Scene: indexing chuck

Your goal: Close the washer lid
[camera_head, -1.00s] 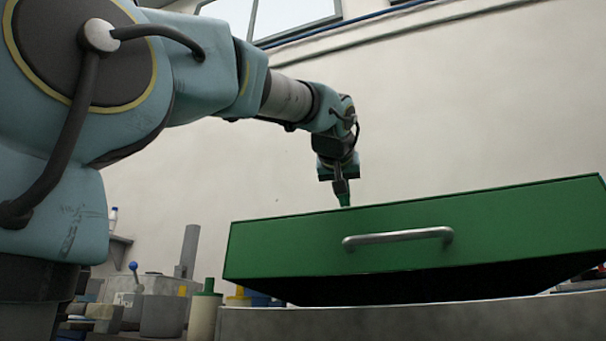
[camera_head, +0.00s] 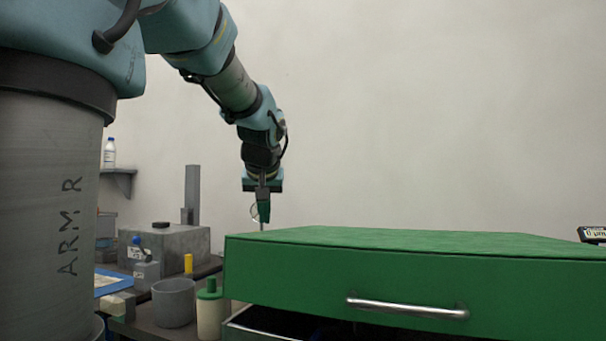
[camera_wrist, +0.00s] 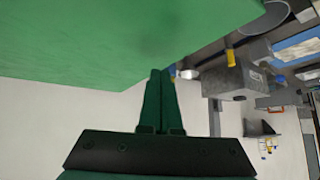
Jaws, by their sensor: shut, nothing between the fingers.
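The washer lid is a wide green box-like cover (camera_head: 400,279) with a metal bar handle (camera_head: 407,307) on its front face. It fills the lower right of the head view. A dark gap shows beneath its front edge, above the grey washer rim (camera_head: 240,328). My gripper (camera_head: 263,218) points down at the lid's far left corner, with its fingers shut and empty. In the wrist view the shut fingertips (camera_wrist: 160,74) lie at the edge of the green lid surface (camera_wrist: 80,40). I cannot tell whether they touch it.
Left of the lid, a bench holds a grey cup (camera_head: 174,303), a green-capped cream bottle (camera_head: 210,312), a grey block (camera_head: 165,249) and a yellow piece (camera_head: 188,264). A white bottle (camera_head: 109,152) stands on a wall shelf. The space above the lid is clear.

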